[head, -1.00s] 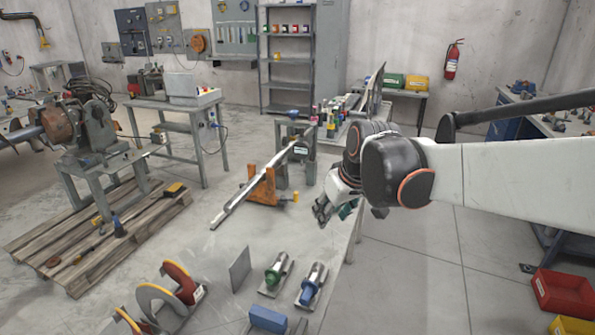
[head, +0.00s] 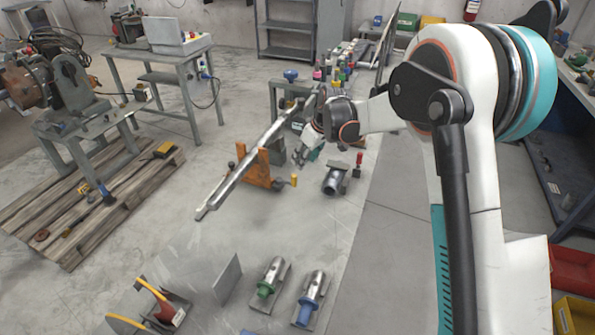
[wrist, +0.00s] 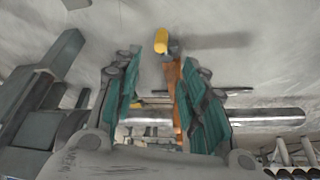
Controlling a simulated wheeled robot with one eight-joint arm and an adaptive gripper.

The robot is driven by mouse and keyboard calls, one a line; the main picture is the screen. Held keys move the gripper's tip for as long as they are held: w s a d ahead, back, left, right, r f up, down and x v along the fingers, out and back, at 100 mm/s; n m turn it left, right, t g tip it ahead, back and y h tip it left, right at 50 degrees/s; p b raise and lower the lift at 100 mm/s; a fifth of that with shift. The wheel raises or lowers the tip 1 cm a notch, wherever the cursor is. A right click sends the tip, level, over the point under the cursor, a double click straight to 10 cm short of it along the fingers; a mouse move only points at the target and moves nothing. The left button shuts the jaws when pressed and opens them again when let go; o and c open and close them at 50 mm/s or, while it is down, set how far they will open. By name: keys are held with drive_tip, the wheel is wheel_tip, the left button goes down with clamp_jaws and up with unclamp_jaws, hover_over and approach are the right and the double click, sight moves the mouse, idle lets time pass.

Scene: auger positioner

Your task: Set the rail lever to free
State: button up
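A long grey metal rail (head: 235,180) slants across an orange stand (head: 262,172). A short yellow-ended handle (head: 293,180) stands at the stand's right side, possibly the rail lever; its setting cannot be read. My gripper (head: 308,158) is just right of the rail and above the handle in the head view. In the wrist view my gripper (wrist: 160,95) is open, its teal-padded fingers apart with nothing clasped. The yellow handle end (wrist: 161,40) shows ahead between the fingers, with the orange stand (wrist: 174,75) and the rail (wrist: 265,116) behind them.
A dark cylinder (head: 335,180) with a red-topped post (head: 359,160) lies right of my gripper. A green-collared cylinder (head: 268,283) and a blue-collared one (head: 310,298) are in front. A wooden pallet (head: 85,205) is at left.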

sight(295, 176)
drive_tip(key=b+x, duration=0.4)
drive_tip(key=x, duration=0.9)
drive_tip(key=shift+a+f, duration=0.15)
drive_tip(key=shift+a, duration=0.05)
drive_tip(key=shift+c, duration=0.6)
clamp_jaws()
